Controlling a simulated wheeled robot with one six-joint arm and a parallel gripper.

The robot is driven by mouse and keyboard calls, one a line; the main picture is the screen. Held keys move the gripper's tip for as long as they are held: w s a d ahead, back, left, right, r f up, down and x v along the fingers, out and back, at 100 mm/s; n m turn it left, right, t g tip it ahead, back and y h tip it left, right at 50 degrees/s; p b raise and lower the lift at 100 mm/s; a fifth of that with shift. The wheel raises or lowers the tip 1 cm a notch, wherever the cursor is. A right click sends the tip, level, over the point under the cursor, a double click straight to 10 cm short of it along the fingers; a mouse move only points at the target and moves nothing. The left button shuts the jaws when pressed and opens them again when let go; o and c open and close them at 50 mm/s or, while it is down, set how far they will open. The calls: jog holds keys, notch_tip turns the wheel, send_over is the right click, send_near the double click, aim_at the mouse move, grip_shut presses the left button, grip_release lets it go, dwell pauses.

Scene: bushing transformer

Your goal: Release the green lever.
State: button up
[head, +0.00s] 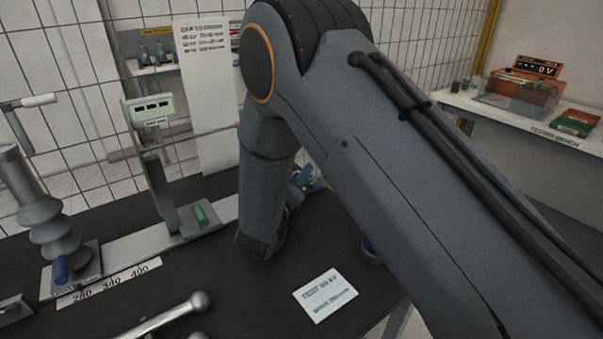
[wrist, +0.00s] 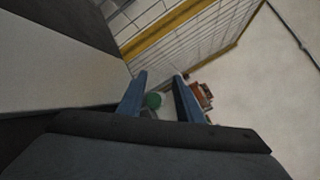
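The green lever (head: 201,215) is a short green cylinder in the head view, at the foot of the grey upright on the metal rail (head: 135,246). My arm stands to its right, apart from it, and its forearm blocks much of the view; my gripper cannot be made out clearly there. In the wrist view, the two blue fingers of my gripper (wrist: 160,77) are spread apart with nothing held. A round green thing (wrist: 153,100) shows between them; I cannot tell what it is.
The upright carries a small display box (head: 151,109). A blue lever (head: 61,268) sits at the base of the ribbed grey bushing (head: 45,215). A ball-ended metal rod (head: 175,318) and a card (head: 325,295) lie on the dark tabletop. Wire mesh stands behind; a test bench is at right.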

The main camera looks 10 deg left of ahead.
jog(key=shift+w, duration=0.35)
